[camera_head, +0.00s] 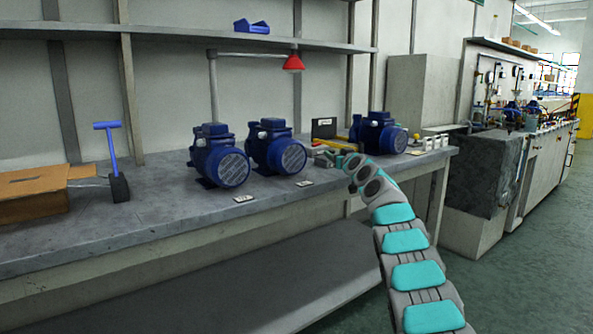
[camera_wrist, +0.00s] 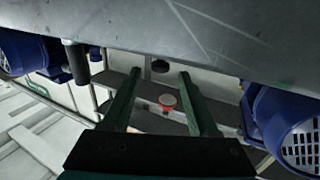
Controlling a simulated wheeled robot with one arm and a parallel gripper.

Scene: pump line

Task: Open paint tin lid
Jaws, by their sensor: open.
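My gripper (camera_head: 328,156) is over the workbench (camera_head: 165,203), between the middle and right blue pumps in the head view. In the wrist view its two dark fingers (camera_wrist: 160,72) are apart, with nothing clearly held between them. Small light containers (camera_head: 434,143) stand at the bench's right end, too small to identify.
Blue pumps stand on the bench at left (camera_head: 218,157), middle (camera_head: 276,148) and right (camera_head: 379,133), close to my arm. A red lamp (camera_head: 294,62) hangs above. A cardboard box (camera_head: 35,195) and a blue-handled tool (camera_head: 112,160) are at left. The bench front is mostly clear.

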